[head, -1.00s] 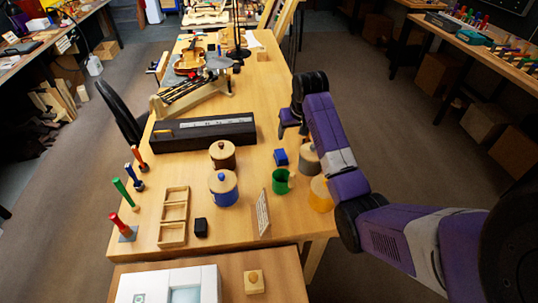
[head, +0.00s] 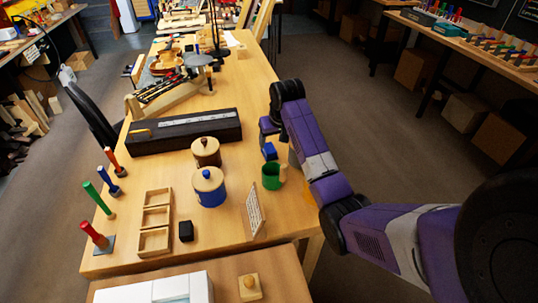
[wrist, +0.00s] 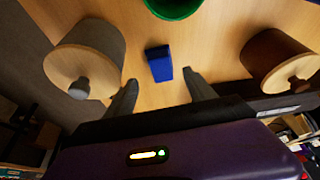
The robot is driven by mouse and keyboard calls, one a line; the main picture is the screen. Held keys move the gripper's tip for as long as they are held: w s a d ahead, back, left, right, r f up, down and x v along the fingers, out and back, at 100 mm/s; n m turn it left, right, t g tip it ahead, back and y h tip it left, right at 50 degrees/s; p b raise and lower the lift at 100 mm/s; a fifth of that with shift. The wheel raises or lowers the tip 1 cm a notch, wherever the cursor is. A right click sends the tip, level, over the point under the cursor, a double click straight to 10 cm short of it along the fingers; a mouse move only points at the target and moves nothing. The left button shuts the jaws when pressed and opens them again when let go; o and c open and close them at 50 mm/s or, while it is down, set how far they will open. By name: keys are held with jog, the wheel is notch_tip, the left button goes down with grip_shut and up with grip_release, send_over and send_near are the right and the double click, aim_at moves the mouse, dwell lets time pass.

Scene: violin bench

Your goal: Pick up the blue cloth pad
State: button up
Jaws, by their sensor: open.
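The blue cloth pad (head: 270,151) is a small blue block on the wooden bench, just behind the green cup (head: 272,176). In the wrist view the pad (wrist: 159,63) lies just beyond my fingertips, roughly centred between them. My gripper (wrist: 159,80) is open and empty, its two dark fingers apart and not visibly touching the pad. In the head view my gripper (head: 268,130) hangs just behind the pad, and its fingertips are hard to make out.
In the wrist view a grey-knobbed pot (wrist: 86,58) stands left of the pad and a brown pot (wrist: 277,58) right. The green cup (wrist: 174,6) is at the top. A blue pot (head: 209,187) and a dark long case (head: 185,132) are also on the bench.

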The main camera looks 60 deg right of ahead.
aim_at(270, 148)
jog(key=shift+w+x, duration=0.1)
jog(key=shift+x, duration=1.75)
jog(key=shift+w+x, duration=0.15)
jog(key=shift+x, duration=1.7)
jog(key=shift+d+r, duration=0.15)
jog(key=shift+r, duration=0.05)
grip_shut()
notch_tip(270, 148, up, 20)
